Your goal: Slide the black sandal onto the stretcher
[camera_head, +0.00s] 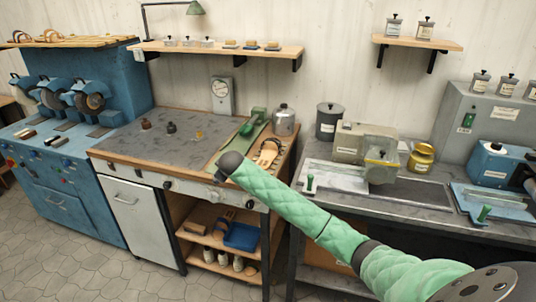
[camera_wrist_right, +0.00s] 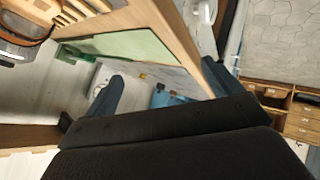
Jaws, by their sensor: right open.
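A sandal with a tan sole and black straps (camera_head: 267,152) lies on the right end of the wooden workbench. A green device (camera_head: 250,126), which looks like the stretcher, stands just behind it on the bench. My right gripper (camera_head: 220,175) is in front of the bench edge, left of and nearer than the sandal, touching neither. In the right wrist view its jaws are apart with nothing between them. That view shows a strapped sandal (camera_wrist_right: 27,32) at the top left and a green part (camera_wrist_right: 75,53) beside it. My left gripper is not in view.
A grey pot (camera_head: 284,120) stands right of the green device. Small dark pieces (camera_head: 170,128) lie on the bench's grey top (camera_head: 130,141), which is mostly clear. A second bench (camera_head: 430,195) with machines is at right. Blue grinders (camera_head: 75,95) stand at left.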

